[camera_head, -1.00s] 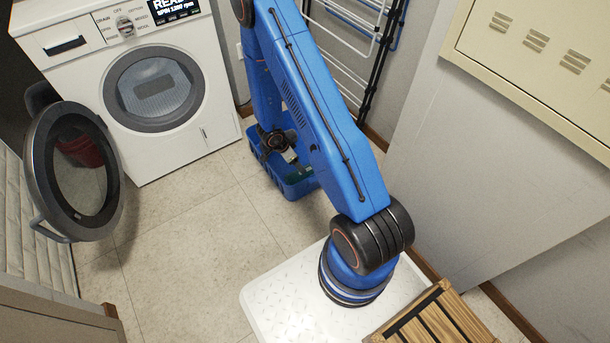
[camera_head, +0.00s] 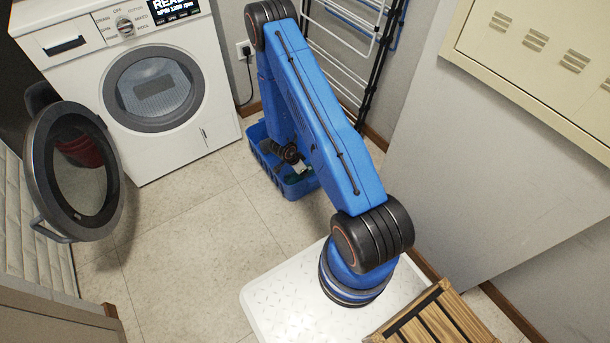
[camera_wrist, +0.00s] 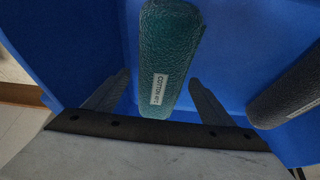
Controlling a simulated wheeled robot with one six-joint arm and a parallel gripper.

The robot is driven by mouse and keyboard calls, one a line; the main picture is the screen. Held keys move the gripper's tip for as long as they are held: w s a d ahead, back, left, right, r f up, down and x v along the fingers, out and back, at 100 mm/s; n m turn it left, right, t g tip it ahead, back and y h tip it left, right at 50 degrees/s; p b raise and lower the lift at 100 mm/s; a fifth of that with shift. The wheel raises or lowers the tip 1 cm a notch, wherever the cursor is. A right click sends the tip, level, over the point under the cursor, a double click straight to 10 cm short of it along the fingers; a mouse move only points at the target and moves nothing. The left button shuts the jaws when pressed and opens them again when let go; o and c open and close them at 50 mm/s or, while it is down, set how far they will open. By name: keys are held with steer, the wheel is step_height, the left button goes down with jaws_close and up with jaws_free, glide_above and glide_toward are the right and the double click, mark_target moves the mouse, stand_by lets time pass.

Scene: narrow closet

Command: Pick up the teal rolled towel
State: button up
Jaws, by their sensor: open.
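The teal rolled towel (camera_wrist: 170,50) with a white label reading "COTTON" is inside the blue bin (camera_head: 297,190). In the wrist view it lies lengthwise, its near end between the two fingers of my gripper (camera_wrist: 160,80). The fingers are open, one on each side of the towel, with gaps visible. In the head view my gripper is down in the bin and mostly hidden behind my blue arm. I cannot tell the towel clearly there.
A dark grey roll (camera_wrist: 288,85) lies in the bin to the right of the towel. A washing machine (camera_head: 160,85) with its round door (camera_head: 75,175) open stands at the left. A drying rack (camera_head: 350,50) stands behind the bin. The floor left of the bin is clear.

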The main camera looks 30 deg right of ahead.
steer(key=shift+d+f, duration=0.2)
steer(key=shift+f, duration=0.4)
steer(key=shift+c, duration=0.4)
steer(key=c, duration=1.2)
steer(key=shift+c, duration=0.2)
steer(key=shift+r, duration=0.1)
step_height(320, 180, up, 18)
